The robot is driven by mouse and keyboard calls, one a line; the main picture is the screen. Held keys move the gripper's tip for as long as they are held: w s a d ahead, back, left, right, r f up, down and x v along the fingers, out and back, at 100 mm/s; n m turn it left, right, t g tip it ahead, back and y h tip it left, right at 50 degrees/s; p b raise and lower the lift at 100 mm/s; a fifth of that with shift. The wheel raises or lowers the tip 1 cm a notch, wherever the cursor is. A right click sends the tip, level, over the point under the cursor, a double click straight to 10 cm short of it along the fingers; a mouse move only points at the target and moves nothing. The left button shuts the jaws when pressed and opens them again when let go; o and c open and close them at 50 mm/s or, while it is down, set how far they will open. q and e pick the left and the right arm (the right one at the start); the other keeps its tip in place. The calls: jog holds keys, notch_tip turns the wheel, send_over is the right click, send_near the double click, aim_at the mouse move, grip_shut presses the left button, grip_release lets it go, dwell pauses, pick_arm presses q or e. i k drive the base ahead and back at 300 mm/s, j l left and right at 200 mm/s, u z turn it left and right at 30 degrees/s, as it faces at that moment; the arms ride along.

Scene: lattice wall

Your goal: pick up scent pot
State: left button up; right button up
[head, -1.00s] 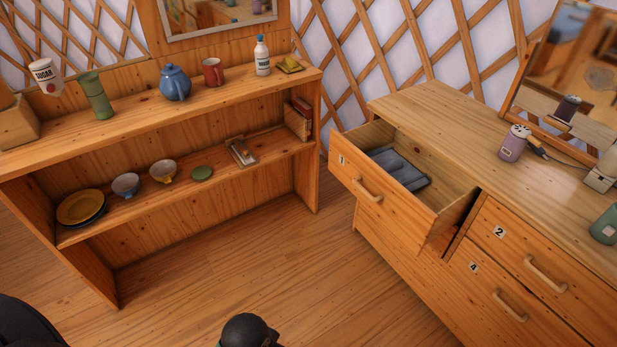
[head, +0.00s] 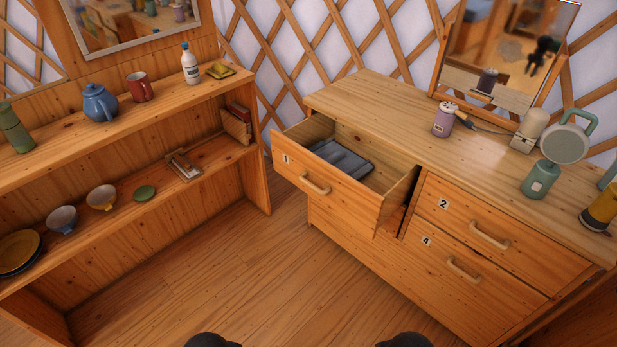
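Neither is touched by a gripper. Two dark rounded parts of mine show at the bottom edge, well away from the dresser. No gripper fingers are in view.
Drawers 2 (head: 490,235) and 4 (head: 465,270) are shut. A thin cord-like item lies beside the purple pot. A mirror (head: 505,50), cream device (head: 529,130) and yellow item (head: 600,207) stand nearby. Floor ahead is clear.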

aim_at(443, 122)
jog(key=i+l, duration=0.25)
jog(key=i, duration=0.2)
jog(key=i+z, duration=0.1)
jog(key=z, duration=0.3)
jog(key=i+z, duration=0.15)
jog(key=z, duration=0.25)
jog(key=i+z, duration=0.1)
jog(key=z, duration=0.3)
